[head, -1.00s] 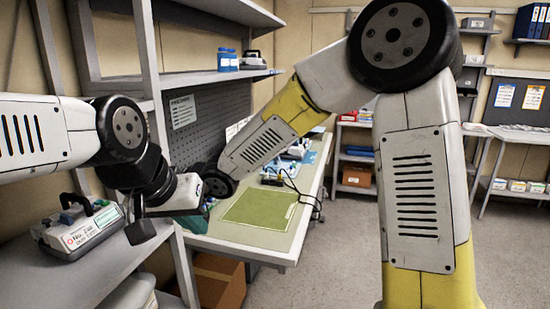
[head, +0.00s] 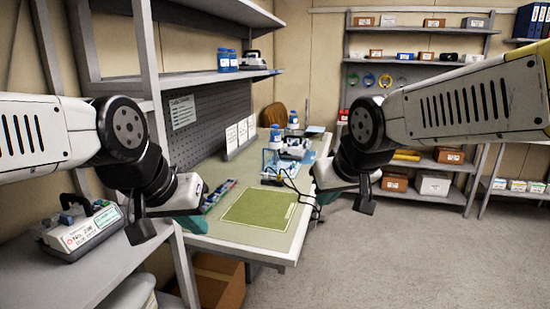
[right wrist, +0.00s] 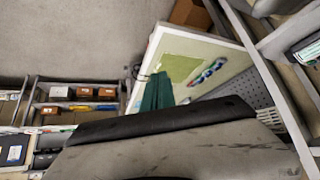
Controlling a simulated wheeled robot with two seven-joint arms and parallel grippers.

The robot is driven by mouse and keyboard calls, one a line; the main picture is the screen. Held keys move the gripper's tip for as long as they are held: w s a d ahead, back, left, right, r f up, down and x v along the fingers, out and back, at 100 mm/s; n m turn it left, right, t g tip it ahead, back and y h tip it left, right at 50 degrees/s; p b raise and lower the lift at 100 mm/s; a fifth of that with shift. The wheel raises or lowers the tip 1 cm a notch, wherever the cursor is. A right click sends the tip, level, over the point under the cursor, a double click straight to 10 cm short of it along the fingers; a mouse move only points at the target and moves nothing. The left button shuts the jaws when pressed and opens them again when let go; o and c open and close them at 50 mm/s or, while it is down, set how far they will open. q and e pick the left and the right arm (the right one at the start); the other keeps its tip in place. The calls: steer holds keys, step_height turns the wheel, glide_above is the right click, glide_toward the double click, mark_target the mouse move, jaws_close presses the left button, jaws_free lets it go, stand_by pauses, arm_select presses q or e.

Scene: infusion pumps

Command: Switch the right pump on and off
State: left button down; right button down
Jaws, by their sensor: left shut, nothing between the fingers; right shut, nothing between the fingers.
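A white pump-like device (head: 292,147) stands on a blue mat on the workbench, with blue-capped bottles by it. A second device with a black handle (head: 82,230) sits on the near left shelf. A third (head: 255,60) is on the upper shelf. I cannot tell which is the right pump, and switches are too small to make out. My left gripper (head: 194,224), teal-tipped and shut, is over the bench's near left corner. My right gripper (head: 326,196) is shut and empty by the bench's right edge; its teal fingers also show in the right wrist view (right wrist: 157,93).
The workbench (head: 225,238) holds a green mat (head: 260,208), a tray of small parts (head: 218,195) and dark cables (head: 296,190). A pegboard (head: 205,125) stands along its left side. Stocked shelves (head: 430,195) line the back. The floor (head: 390,260) at right is clear.

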steer(key=s+d+f+m+g, duration=0.1)
steer(key=s+d+m, duration=0.1)
steer(key=s, duration=0.6)
steer(key=shift+s+d, duration=0.25)
steer(key=shift+d, duration=0.5)
